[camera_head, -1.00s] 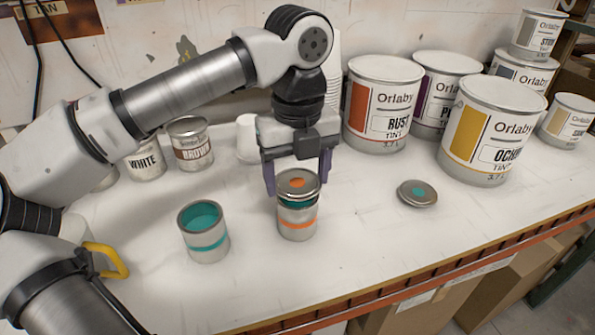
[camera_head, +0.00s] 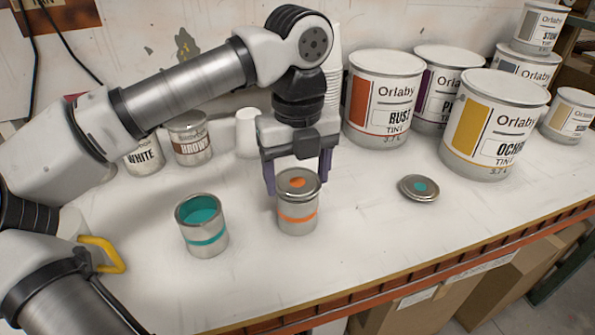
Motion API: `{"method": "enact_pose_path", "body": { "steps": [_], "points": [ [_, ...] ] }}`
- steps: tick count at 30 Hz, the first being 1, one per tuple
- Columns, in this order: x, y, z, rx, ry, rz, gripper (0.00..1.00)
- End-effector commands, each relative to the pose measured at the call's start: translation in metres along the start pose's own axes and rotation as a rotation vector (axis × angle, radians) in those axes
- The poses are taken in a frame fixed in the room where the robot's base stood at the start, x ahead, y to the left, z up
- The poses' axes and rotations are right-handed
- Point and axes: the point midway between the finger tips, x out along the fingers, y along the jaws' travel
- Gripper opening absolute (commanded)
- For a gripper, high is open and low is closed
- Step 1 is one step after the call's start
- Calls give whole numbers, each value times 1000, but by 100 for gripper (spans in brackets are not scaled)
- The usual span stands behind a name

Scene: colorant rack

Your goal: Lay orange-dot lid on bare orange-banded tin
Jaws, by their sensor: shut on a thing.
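The orange-dot lid (camera_head: 311,186) is a round metal disc with an orange spot on top. It lies flat over the mouth of the orange-banded tin (camera_head: 298,225), with no gap showing between them. The tin stands upright on the table. My gripper (camera_head: 296,184) points down over the lid, one finger on each side of it, and is shut on the lid. The far finger contact is partly hidden. The tin's inside is covered from view.
An open teal-banded tin (camera_head: 206,246) with teal paint stands to the left. A teal-dot lid (camera_head: 418,189) lies on the table to the right. Large tins, including the Rust tin (camera_head: 378,116) and Ochre tin (camera_head: 483,143), stand behind. The front of the table (camera_head: 330,268) is clear.

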Motion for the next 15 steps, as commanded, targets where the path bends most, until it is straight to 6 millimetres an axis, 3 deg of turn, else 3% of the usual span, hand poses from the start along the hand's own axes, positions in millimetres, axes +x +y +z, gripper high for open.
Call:
{"method": "enact_pose_path", "body": {
  "steps": [1, 2, 7, 15],
  "points": [
    [0, 0, 0, 0, 1, 1, 49],
    [0, 0, 0, 0, 1, 1, 72],
    [0, 0, 0, 0, 1, 1, 95],
    [0, 0, 0, 0, 0, 0, 95]
  ]
}}
